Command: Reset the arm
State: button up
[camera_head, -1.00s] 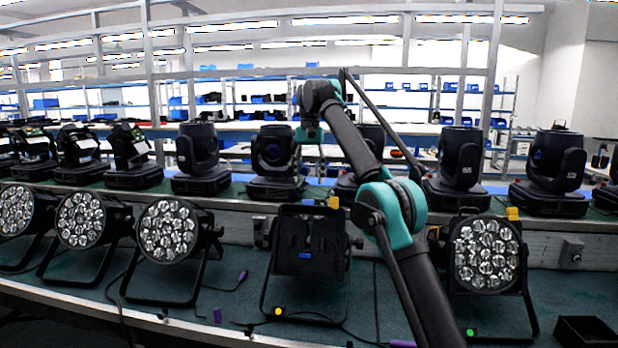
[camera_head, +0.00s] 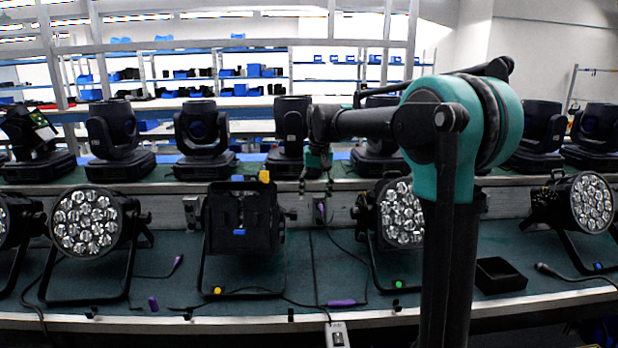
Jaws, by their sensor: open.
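My arm rises at the right of centre, with its teal elbow high, and its forearm reaches left over the bench. My gripper (camera_head: 317,178) hangs at the forearm's end, pointing down in front of the moving-head lights. It is small in the picture, open, and I see nothing held in it. The black par can seen from behind (camera_head: 240,222) stands to its lower left. A par can with its lenses showing (camera_head: 402,215) stands to its lower right, partly behind my arm.
More par cans stand at the left (camera_head: 87,222) and far right (camera_head: 590,203). Moving-head lights (camera_head: 202,142) line the raised shelf behind. A black open box (camera_head: 500,275) sits right of my arm. Cables with purple plugs (camera_head: 346,303) lie on the green bench top (camera_head: 285,262).

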jog(key=s+d+f+t, duration=0.1)
jog(key=s+d+f, duration=0.4)
jog(key=s+f, duration=0.3)
jog(key=s+d+f, duration=0.6)
jog(key=s+f, duration=0.2)
jog(key=s, duration=0.4)
jog(key=s+d+f+t, duration=0.1)
jog(key=s+d+f, duration=0.5)
jog(key=s+f, duration=0.2)
jog(key=shift+s+d+t+h, duration=0.15)
jog(key=shift+s+t+h, duration=0.2)
jog(key=shift+s, duration=0.9)
